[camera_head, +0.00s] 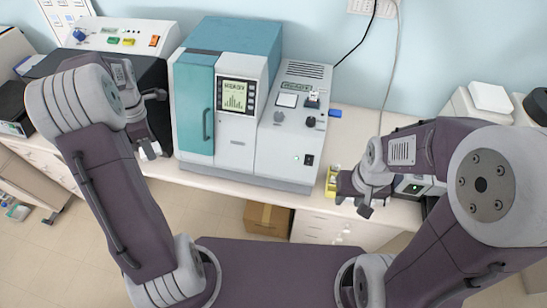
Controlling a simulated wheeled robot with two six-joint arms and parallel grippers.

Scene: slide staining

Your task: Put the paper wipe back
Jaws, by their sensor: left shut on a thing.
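My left gripper (149,152) hangs at the left, in front of the dark part of the bench and beside the teal and white machine. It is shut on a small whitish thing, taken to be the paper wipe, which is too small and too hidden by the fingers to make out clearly. My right gripper (354,208) is at the front edge of the bench on the right, next to a small yellow holder (331,183). Its fingers look apart, with nothing seen between them.
The teal and white machine (240,125) fills the middle of the bench. A white console (125,36) with coloured buttons stands at the back left. White boxes (490,97) stand at the right, partly behind my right arm. A cardboard box (267,219) sits on the floor.

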